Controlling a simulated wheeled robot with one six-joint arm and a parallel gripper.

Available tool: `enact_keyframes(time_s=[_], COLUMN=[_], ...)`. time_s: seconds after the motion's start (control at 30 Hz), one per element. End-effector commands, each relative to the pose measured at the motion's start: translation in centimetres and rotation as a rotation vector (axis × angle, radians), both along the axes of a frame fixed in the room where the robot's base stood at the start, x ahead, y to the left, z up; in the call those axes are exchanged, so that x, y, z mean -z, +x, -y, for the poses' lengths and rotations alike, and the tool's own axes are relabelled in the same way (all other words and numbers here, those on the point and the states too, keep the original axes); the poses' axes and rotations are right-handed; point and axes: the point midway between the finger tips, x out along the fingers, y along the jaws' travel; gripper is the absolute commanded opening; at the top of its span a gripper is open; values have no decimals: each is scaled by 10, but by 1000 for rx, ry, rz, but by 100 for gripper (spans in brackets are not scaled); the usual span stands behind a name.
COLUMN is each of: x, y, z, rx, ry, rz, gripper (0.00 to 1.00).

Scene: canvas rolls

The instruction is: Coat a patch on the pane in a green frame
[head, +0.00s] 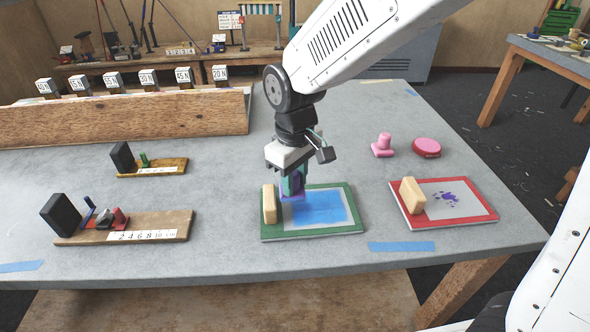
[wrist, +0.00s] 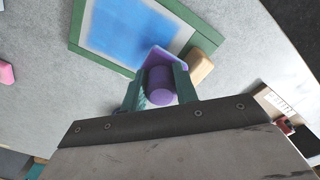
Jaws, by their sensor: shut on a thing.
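The pane in the green frame (head: 312,235) lies flat on the grey table, with a broad blue patch (head: 322,208) over much of its pale surface. The blue patch (wrist: 132,35) also shows in the wrist view, inside the green border (wrist: 192,20). My gripper (head: 292,182) is shut on a purple tool (head: 296,194) over the pane's back left part. In the wrist view the tool has a round purple handle (wrist: 160,86) between my fingers and a lighter, flat plate beyond. I cannot tell whether the plate touches the pane. A cream block (head: 269,204) stands on the frame's left side.
A red-framed pane (head: 462,217) with purple blotches and a cream block (head: 412,195) lies to the right. A pink knobbed piece (head: 383,145) and a pink-red round piece (head: 426,147) sit behind it. Wooden boards with black blocks stand left. Bare table separates the two frames.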

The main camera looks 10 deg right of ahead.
Motion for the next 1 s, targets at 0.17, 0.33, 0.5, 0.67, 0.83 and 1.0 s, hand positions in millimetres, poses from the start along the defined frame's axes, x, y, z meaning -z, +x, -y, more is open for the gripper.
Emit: enact_keyframes(time_s=[0.17,0.33,0.5,0.67,0.83,1.0], x=[-17,-31,-38,-38,-38,-38], y=[0,1,0,0,0,0], z=[1,2,2,2,2,2], rx=[1,3,3,3,3,3], ry=[1,1,0,-1,-1,-1], rz=[2,1,0,-1,-1,-1], gripper=[8,8,8,8,8,8])
